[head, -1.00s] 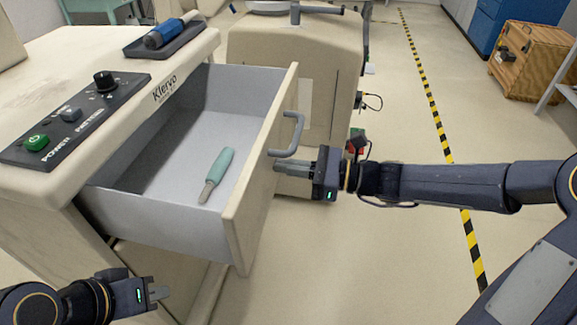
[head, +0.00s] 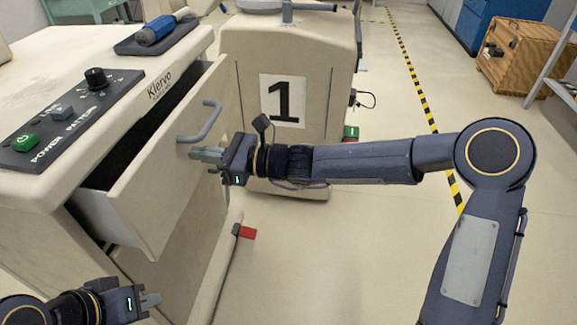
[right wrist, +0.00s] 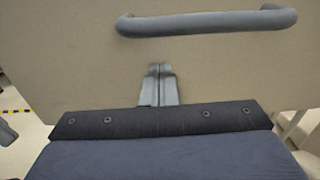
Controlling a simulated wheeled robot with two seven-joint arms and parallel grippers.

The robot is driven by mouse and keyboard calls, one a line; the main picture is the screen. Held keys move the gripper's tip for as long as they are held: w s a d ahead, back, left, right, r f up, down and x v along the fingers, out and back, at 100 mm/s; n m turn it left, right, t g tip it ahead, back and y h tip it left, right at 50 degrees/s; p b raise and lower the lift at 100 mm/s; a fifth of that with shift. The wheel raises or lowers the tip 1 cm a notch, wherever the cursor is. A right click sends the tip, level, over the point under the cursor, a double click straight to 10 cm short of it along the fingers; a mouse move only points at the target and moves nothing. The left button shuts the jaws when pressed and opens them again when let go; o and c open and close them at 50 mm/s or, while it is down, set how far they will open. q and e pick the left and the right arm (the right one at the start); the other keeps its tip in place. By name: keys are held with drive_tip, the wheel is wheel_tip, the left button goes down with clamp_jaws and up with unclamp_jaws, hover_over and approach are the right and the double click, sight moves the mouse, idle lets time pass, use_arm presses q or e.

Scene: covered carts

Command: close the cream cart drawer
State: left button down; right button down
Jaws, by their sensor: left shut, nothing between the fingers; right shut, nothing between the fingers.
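The cream cart (head: 60,50) stands at the left with its drawer (head: 165,170) partly open. A dark gap shows between the drawer front and the cart body, and the drawer's inside is mostly hidden. A grey bar handle (head: 205,122) is on the drawer front; it also shows in the right wrist view (right wrist: 210,22). My right gripper (head: 195,152) is shut and empty, its tips at the drawer front just below the handle. In the right wrist view the closed fingers (right wrist: 158,72) point at the panel. My left gripper (head: 155,300) is shut and empty, low in front of the cart.
A control panel (head: 65,120) and a tray with a blue tool (head: 155,30) are on the cart top. Another cream cart marked 1 (head: 300,60) stands behind. A wooden crate (head: 525,60) is at the back right. Floor to the right is open.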

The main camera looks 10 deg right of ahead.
drive_tip(key=x, duration=1.1)
drive_tip(key=shift+a+r, duration=0.1)
drive_tip(key=shift+r, duration=0.1)
